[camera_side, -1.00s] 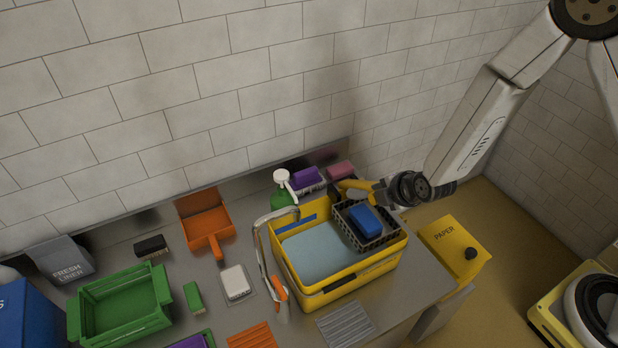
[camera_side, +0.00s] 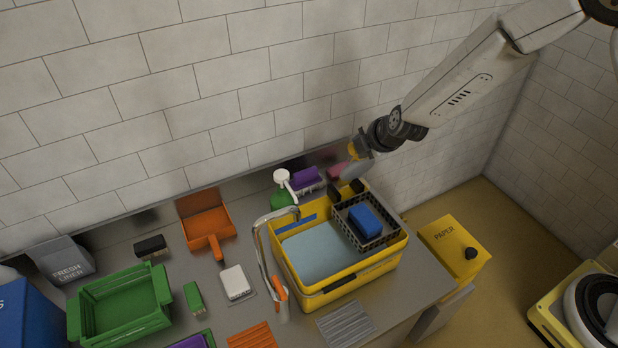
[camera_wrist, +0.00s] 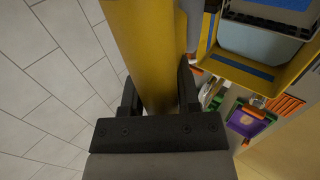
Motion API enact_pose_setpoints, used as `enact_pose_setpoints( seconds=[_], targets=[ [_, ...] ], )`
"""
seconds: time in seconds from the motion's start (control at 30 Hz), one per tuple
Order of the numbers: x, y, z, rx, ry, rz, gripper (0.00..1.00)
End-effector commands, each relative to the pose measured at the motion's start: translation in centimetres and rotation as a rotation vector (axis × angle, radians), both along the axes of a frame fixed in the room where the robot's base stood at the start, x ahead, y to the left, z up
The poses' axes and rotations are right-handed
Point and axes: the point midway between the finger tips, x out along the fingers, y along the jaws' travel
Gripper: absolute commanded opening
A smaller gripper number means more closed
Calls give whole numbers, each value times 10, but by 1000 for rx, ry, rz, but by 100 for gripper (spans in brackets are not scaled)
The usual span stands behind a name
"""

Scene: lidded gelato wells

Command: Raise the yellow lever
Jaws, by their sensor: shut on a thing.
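The yellow lever (camera_wrist: 145,45) fills the upper middle of the wrist view as a thick bar running between my black fingers. My gripper (camera_wrist: 158,93) is shut on it, with one finger on each side. In the side view my gripper (camera_side: 359,152) is above the back right corner of the yellow basin, close to the wall. There, only a small yellow part of the lever (camera_side: 352,150) shows beside the gripper; most of it is hidden. Dark mount-like pieces (camera_side: 351,189) stand below, at the basin's back edge. The lever looks raised steeply.
The yellow basin (camera_side: 337,291) holds pale blue water and a black basket (camera_side: 378,243) with a blue sponge (camera_side: 364,221). A tap (camera_side: 262,245) and a green soap bottle (camera_side: 281,199) stand to its left. A yellow PAPER bin (camera_side: 447,240) is at right. The tiled wall is close behind.

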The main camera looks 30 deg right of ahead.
Motion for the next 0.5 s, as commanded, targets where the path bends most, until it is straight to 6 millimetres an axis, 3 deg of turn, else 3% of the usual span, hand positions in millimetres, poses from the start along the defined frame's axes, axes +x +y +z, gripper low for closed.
enact_pose_setpoints(
  seconds=[0.5],
  targets=[
    [31, 0, 11, 1, -6, -3, 0]
  ],
)
